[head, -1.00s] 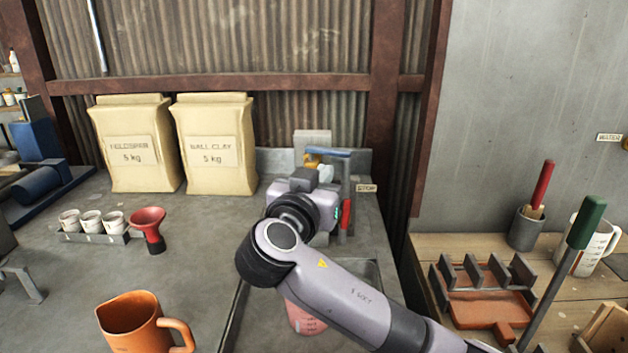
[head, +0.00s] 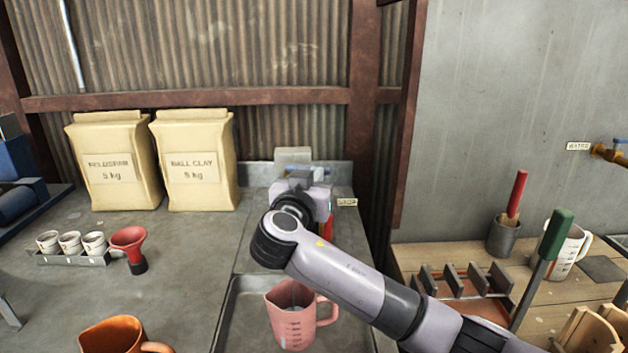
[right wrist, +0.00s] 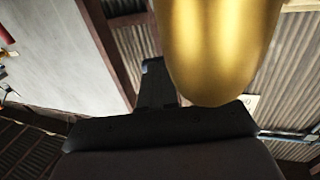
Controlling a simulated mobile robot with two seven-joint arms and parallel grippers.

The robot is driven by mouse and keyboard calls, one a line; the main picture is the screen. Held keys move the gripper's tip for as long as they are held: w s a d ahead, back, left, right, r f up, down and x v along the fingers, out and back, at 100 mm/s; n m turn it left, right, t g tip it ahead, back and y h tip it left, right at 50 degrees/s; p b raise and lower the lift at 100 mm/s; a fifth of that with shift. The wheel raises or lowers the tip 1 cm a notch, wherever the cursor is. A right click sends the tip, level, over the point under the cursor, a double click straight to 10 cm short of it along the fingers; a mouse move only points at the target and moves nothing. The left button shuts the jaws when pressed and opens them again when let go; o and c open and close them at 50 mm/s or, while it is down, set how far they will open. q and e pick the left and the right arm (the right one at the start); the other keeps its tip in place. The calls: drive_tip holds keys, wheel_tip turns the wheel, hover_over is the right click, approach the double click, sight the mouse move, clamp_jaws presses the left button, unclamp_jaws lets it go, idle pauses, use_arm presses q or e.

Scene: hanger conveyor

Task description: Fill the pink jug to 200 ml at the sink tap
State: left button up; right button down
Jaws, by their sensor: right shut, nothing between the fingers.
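The pink jug (head: 284,322) stands upright in the sink basin (head: 238,309), its handle to the right. Dark measuring marks show on its side. A thin pale streak shows inside its mouth; I cannot tell whether it is running water, and the water level is not readable. My right gripper (head: 301,176) is at the tap behind the sink, its fingers mostly hidden by my wrist. In the right wrist view the shut black fingers (right wrist: 155,88) are beside a large brass part (right wrist: 222,45), with nothing between them. My left gripper is not in view.
Two sacks (head: 194,165) stand behind. A white measuring jug (head: 570,252) and a brass valve (head: 606,153) labelled WATER are at right.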

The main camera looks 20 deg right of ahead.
drive_tip(key=d+n+t+y+b, duration=0.1)
drive_tip(key=b, duration=0.1)
drive_tip(key=w+d+n+y+b, duration=0.1)
drive_tip(key=y, duration=0.1)
drive_tip(key=shift+t+b, duration=0.35)
drive_tip(key=shift+t, duration=0.05)
idle(0.4)
